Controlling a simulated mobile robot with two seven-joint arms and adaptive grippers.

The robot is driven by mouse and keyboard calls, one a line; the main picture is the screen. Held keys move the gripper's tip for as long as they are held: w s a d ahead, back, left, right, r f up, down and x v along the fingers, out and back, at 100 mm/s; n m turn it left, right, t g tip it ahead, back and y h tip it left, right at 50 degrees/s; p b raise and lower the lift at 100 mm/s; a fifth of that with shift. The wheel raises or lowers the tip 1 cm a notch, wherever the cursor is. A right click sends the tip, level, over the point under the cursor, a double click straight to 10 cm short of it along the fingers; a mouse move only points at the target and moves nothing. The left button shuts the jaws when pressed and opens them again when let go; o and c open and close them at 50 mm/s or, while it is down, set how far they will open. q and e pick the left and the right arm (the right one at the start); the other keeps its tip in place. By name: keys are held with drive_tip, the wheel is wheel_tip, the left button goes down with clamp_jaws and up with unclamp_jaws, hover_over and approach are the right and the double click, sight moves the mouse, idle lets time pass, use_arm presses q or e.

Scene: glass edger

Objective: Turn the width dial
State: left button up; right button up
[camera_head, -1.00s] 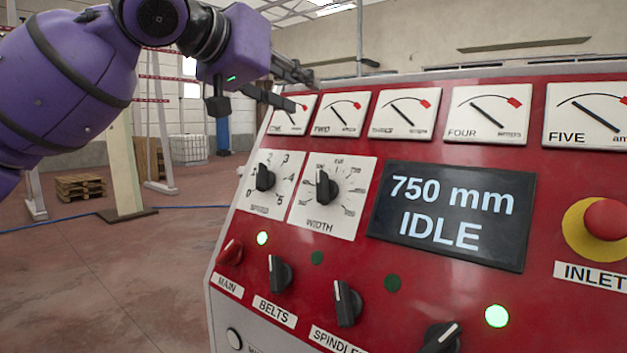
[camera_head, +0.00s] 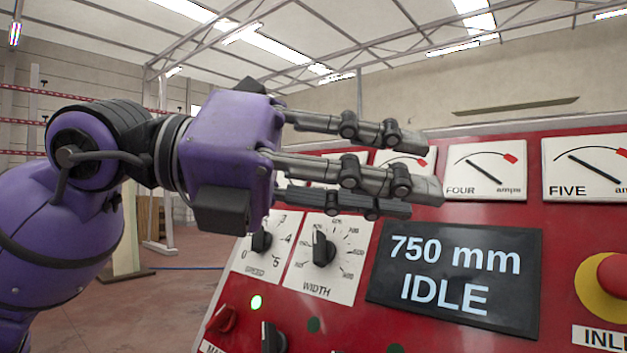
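The width dial (camera_head: 323,248) is a black knob on a white scale plate marked WIDTH, on the red control panel (camera_head: 370,333). Its pointer is up, slightly left. The dark display (camera_head: 455,278) to its right reads "750 mm" and "IDLE". My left gripper (camera_head: 422,168) reaches in from the left with its fingers pointing right. It is open, fingers apart and empty, above the width dial in the picture and not touching it. The fingers hide much of the left gauges. My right gripper is not in view.
The speed dial (camera_head: 261,241) is just left of the width dial. The red emergency button (camera_head: 612,275) on its yellow base is at the right. The gauge marked FOUR (camera_head: 484,172) is near the fingertips. Lower switches line the panel's bottom. Open floor lies left.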

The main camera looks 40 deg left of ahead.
use_arm(q)
drive_tip(key=w+a+f+n+t+y, duration=0.35)
drive_tip(key=w+a+y, duration=0.3)
drive_tip(key=a, duration=0.25)
drive_tip(key=n+y, duration=0.3)
drive_tip(key=y, duration=0.4)
approach(315, 243)
drive_tip(key=w, duration=0.1)
drive_tip(key=shift+h, duration=0.35)
drive_tip(key=x, duration=0.8)
drive_tip(key=shift+a+f, duration=0.2)
drive_tip(key=shift+f, duration=0.05)
drive_tip(key=shift+s, duration=0.1)
clamp_jaws()
